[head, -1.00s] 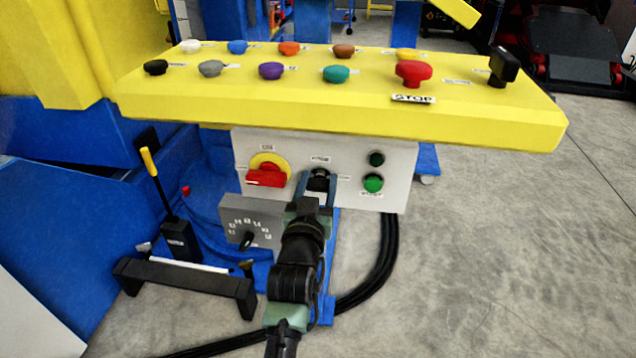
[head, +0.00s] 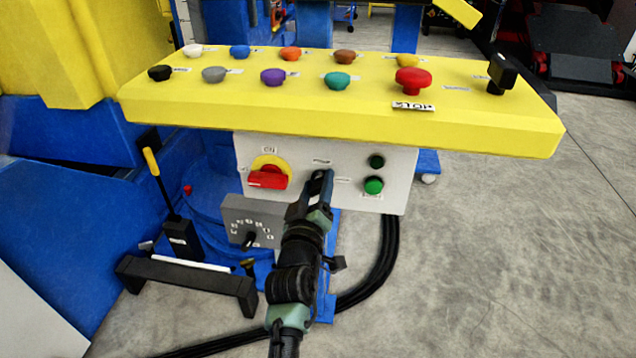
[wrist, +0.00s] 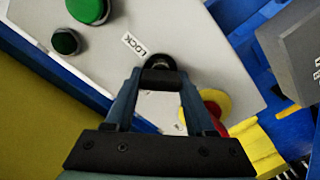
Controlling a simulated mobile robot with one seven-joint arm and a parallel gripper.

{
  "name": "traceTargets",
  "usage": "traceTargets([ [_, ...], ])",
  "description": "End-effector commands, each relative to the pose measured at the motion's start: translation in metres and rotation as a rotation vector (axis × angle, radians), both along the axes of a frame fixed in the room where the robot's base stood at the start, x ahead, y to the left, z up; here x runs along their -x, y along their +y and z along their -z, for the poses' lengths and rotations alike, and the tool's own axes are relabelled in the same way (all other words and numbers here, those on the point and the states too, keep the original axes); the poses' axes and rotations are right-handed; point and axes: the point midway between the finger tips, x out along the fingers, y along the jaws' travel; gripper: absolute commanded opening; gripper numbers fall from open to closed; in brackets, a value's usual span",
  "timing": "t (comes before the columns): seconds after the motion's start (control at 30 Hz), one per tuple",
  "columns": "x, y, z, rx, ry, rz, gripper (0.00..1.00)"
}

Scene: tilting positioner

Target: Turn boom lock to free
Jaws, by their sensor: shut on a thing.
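The boom lock is a small black knob (wrist: 160,68) on the white front panel (head: 400,160), below the yellow console. In the wrist view its rounded end shows between my fingers, with a label reading LOCK (wrist: 133,45) beside it. My gripper (wrist: 159,85) is shut on the knob, one finger on each side. In the head view my gripper (head: 318,183) reaches the middle of the panel and is rolled over, hiding most of the knob. The wrist view is tilted against the panel. I cannot tell the knob's exact setting.
A red rotary switch on a yellow disc (head: 268,173) sits left of the knob. Two green buttons (head: 373,185) are on the right. The yellow console (head: 330,118) with several coloured knobs overhangs the panel. A grey dial box (head: 235,211) is at lower left.

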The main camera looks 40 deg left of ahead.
Motion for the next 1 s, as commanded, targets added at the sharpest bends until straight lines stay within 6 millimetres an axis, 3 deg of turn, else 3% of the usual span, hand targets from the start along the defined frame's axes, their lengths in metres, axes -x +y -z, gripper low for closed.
traceTargets([
  [0.6,0.0005,0.0006,0.0027,0.492,-0.298,0.001,0.00],
  [1.0,0.0005,0.0007,0.0043,0.698,-0.424,0.001,0.00],
])
